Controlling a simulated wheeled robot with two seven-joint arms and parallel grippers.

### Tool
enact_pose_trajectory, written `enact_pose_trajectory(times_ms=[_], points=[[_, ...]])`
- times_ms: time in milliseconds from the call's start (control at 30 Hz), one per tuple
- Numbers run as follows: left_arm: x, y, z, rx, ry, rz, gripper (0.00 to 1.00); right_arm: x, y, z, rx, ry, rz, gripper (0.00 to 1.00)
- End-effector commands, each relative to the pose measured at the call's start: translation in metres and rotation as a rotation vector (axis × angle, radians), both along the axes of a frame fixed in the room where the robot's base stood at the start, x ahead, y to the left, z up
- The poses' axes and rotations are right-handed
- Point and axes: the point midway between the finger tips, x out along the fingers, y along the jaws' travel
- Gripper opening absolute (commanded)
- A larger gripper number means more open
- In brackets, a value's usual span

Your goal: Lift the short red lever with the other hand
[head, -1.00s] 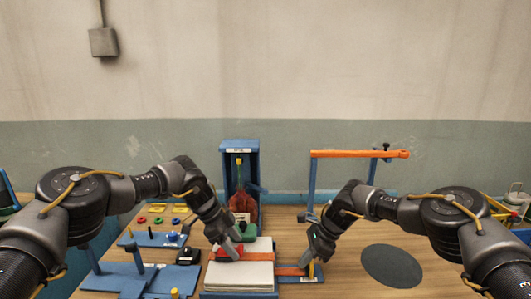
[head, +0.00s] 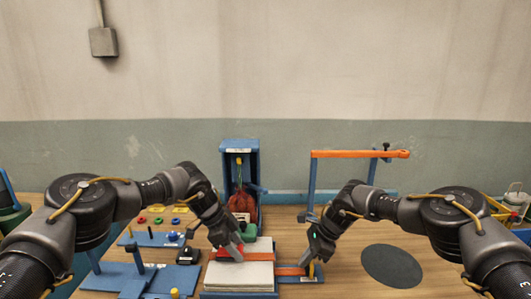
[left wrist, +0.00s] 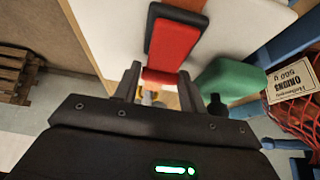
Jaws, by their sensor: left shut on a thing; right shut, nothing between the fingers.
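The short red lever (left wrist: 172,50) has a dark end and lies over the pale pad in the left wrist view. My left gripper (left wrist: 158,80) is shut on its near end. In the head view, my left gripper (head: 239,258) is at the cream pad (head: 240,276), with a bit of red showing at its fingers. My right gripper (head: 308,268) is shut and empty, low beside the yellow peg at the right end of the orange strip (head: 290,271). Its fingertips are partly hidden by its own body.
A red net sack with an onion label (head: 243,205) hangs in a blue stand (head: 240,152) behind the pad. A green block (left wrist: 232,80) is close beside the left fingers. An orange bar (head: 360,154) stands on blue posts. A dark disc (head: 391,266) lies right.

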Motion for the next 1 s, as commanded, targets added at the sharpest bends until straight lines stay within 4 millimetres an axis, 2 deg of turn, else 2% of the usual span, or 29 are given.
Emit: enact_pose_trajectory(times_ms=[233, 533, 1000], points=[[0.0, 0.0, 0.002, -0.001, 0.001, 0.0, 0.2, 0.0, -0.003, -0.002, -0.005, 0.002, -0.004, 0.0], [0.0, 0.003, 0.016, -0.002, 0.0, -0.001, 0.2, 0.0, -0.003, -0.003, -0.006, 0.002, -0.005, 0.0], [0.0, 0.005, 0.021, -0.002, -0.001, 0.0, 0.2, 0.0, -0.003, -0.003, -0.007, 0.002, -0.006, 0.0]])
